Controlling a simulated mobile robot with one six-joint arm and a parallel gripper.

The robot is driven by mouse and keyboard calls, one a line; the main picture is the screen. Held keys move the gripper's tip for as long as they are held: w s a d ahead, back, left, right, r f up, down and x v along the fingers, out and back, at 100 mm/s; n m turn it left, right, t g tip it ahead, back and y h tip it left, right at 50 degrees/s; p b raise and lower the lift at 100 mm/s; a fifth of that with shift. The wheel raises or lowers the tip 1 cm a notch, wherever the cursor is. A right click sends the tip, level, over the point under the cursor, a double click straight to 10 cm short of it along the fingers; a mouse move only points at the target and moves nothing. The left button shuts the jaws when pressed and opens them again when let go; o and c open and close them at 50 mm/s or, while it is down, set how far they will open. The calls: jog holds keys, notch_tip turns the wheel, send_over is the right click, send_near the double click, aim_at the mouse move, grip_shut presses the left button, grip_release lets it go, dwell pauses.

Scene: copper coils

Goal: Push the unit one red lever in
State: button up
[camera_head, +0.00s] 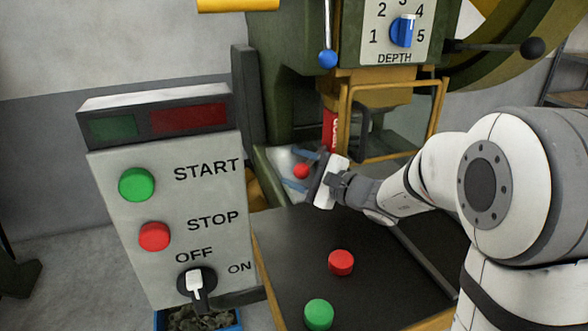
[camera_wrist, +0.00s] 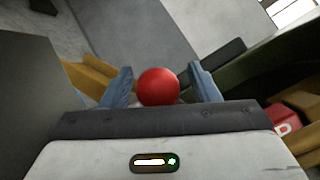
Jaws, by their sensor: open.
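The red ball knob of a lever (camera_head: 301,171) shows just left of my gripper in the head view, beside the green machine. In the wrist view the red knob (camera_wrist: 157,87) sits between the two blue fingers, nearer the left one. My gripper (camera_head: 297,169) is open, with one finger on each side of the knob. In the wrist view a small gap shows between the knob and each finger of my gripper (camera_wrist: 161,75). The lever's shaft is hidden, and I cannot tell whether the knob touches the palm.
A control panel (camera_head: 220,215) with START, STOP and an OFF/ON switch stands at left. A dark table (camera_head: 375,285) holds a red button (camera_head: 341,262) and a green button (camera_head: 319,314). A yellow frame (camera_head: 394,84) and a lettered red part (camera_head: 330,130) stand close behind my gripper.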

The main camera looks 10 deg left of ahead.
jog(key=p+v, duration=0.1)
jog(key=v, duration=0.5)
jog(key=shift+s+d+p, duration=0.1)
jog(key=shift+d+p, duration=0.2)
jog(key=shift+d, duration=0.05)
jog(key=shift+s+d, duration=0.35)
jog(key=shift+d, duration=0.15)
